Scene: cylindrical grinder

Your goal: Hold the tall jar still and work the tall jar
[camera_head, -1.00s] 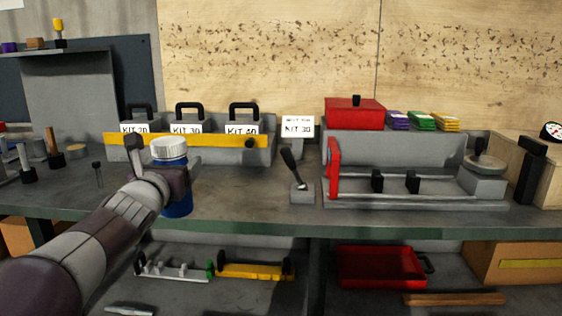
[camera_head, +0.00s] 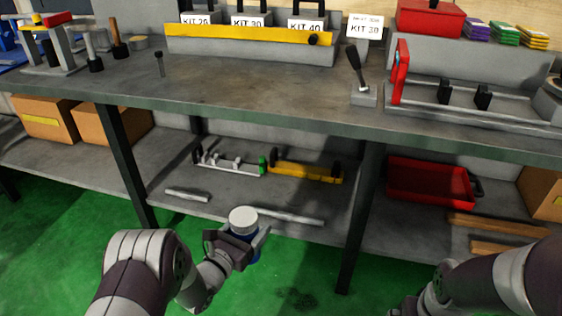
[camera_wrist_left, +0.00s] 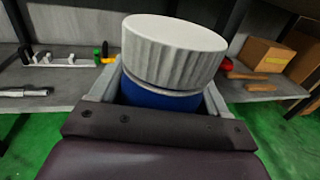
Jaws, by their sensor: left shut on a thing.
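The tall jar has a blue body (camera_head: 253,258) and a ribbed white lid (camera_head: 243,219). My left gripper (camera_head: 246,242) is shut on the jar body just below the lid and holds it in front of the bench, above the green floor. In the left wrist view the white lid (camera_wrist_left: 172,50) sits on the blue body (camera_wrist_left: 160,97) between the two fingers, and the jar looks about upright. The jar's lower part is hidden by the gripper. My right arm (camera_head: 490,285) comes in at the bottom right; its gripper end is cut off by the frame edge.
The bench top (camera_head: 230,85) and its lower shelf (camera_head: 165,160) lie beyond the jar. A bench leg (camera_head: 362,220) stands to its right. A red tray (camera_head: 430,185), a yellow fixture (camera_head: 305,173) and metal bars lie on the lower shelf. The green floor (camera_head: 290,285) around the jar is clear.

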